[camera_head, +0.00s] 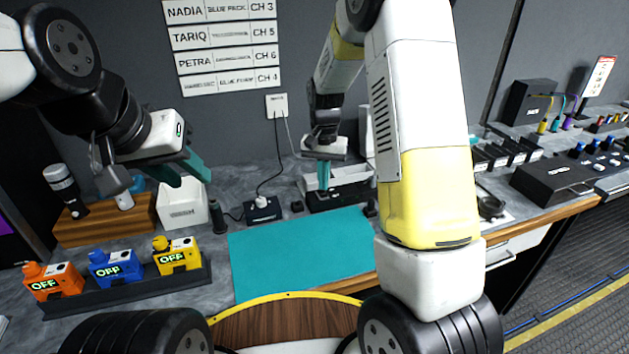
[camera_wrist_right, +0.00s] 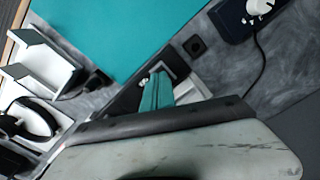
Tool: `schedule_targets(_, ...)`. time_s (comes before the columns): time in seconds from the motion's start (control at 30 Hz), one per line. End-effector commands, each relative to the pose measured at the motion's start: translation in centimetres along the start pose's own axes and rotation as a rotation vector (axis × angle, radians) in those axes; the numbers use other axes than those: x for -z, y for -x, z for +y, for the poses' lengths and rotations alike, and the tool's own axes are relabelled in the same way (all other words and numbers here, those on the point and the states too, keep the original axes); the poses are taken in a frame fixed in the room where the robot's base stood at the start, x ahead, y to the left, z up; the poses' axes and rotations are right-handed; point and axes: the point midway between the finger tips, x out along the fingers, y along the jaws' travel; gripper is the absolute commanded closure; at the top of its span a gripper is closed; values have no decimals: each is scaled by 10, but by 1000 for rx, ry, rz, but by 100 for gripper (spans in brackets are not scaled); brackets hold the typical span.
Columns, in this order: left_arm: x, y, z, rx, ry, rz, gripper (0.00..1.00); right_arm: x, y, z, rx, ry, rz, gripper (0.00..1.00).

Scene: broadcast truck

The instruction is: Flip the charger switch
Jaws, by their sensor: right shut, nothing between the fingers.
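A black charger-like unit (camera_head: 338,194) with a pale tray on top stands at the back of the counter, behind the teal mat. My right gripper (camera_head: 323,186) is shut and empty, its teal fingertips pointing down at the front of this unit. In the right wrist view the shut fingers (camera_wrist_right: 155,94) are beside a small pale part on the dark unit. I cannot tell whether they touch it, and no switch position is readable. My left gripper (camera_head: 191,178) is open and empty, above the counter at left.
A small black box with a white knob (camera_head: 262,208) is corded to the wall socket (camera_head: 277,105). A white bin (camera_head: 182,205) stands left of it. Orange, blue and yellow packs reading OFF sit in a black rack (camera_head: 130,293). The teal mat (camera_head: 295,255) is clear.

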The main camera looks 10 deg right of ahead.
Motion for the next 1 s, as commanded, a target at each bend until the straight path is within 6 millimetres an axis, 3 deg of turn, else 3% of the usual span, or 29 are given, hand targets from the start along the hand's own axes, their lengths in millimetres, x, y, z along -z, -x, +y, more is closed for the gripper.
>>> schedule_targets(1.0,0,0,0,0,0,0,64,0,-10,0,0,0,0,100)
